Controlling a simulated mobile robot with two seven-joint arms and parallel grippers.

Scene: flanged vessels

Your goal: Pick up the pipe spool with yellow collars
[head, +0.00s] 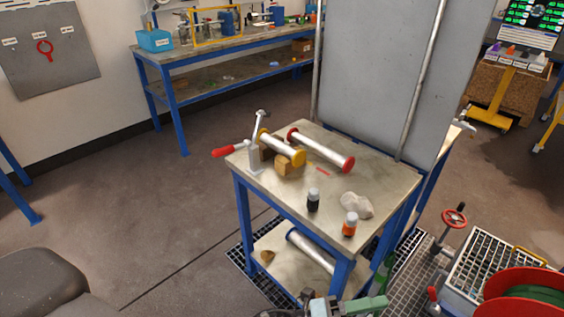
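The pipe spool with yellow collars (281,147) lies on the work table in the middle of the head view. It is a short pale pipe with a yellow collar at each end, and it appears to rest on wooden blocks (284,167). A longer pipe spool with red collars (322,150) lies just right of it, roughly parallel. Another spool with blue collars (314,253) lies on the table's lower shelf, partly hidden by the tabletop and leg.
A clamp with a red handle (229,151) stands at the table's left edge, close to the yellow-collared spool. A dark bottle (313,201), an orange bottle (349,226) and a crumpled cloth (357,205) stand at the front right. A grey panel (380,75) rises behind.

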